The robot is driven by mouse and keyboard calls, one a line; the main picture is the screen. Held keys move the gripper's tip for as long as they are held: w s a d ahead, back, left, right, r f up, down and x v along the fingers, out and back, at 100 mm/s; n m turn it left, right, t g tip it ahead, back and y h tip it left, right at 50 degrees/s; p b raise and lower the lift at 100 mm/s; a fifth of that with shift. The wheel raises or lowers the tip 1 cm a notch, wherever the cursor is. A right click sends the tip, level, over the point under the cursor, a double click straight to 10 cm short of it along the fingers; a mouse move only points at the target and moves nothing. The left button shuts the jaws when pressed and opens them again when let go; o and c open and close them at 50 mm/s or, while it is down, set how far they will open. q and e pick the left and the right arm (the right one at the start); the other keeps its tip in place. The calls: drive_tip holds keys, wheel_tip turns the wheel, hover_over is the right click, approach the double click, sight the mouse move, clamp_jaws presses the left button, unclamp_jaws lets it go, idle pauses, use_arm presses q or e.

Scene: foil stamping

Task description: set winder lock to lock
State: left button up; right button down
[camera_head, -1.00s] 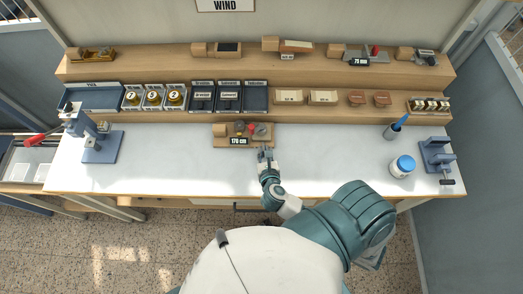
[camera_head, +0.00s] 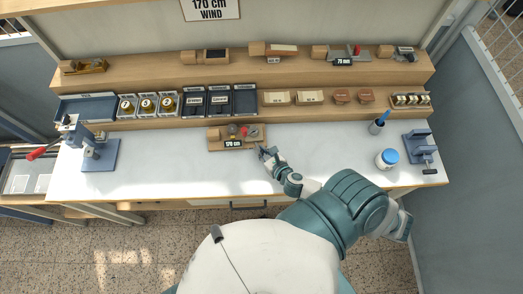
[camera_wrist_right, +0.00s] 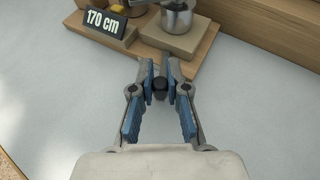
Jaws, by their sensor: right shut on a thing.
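The winder is a wooden board (camera_head: 216,145) with a black "170 cm" label, a red part (camera_head: 244,131) and a grey metal drum, standing on the white table. The label (camera_wrist_right: 105,21) and the metal drum (camera_wrist_right: 177,20) also show in the right wrist view. My right gripper (camera_head: 262,151) is at the board's front right corner. In the right wrist view its blue-padded fingers (camera_wrist_right: 161,72) are closed around a small dark knob (camera_wrist_right: 160,88). I cannot tell what the knob belongs to or how the lock is set. My left gripper is not in view.
A blue-grey press (camera_head: 100,154) stands at the left. A blue-capped jar (camera_head: 387,158), a cup with a brush (camera_head: 377,127) and a clamp (camera_head: 421,145) stand at the right. Trays and blocks line the stepped shelf (camera_head: 150,71) behind. The table (camera_head: 165,165) is clear around the winder.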

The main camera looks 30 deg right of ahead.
drive_tip(key=c, duration=1.1)
unclamp_jaws()
drive_tip(key=shift+c, duration=0.2)
drive_tip(key=shift+s, duration=0.3)
drive_tip(key=v, duration=1.1)
drive_tip(key=shift+s+r, duration=0.2)
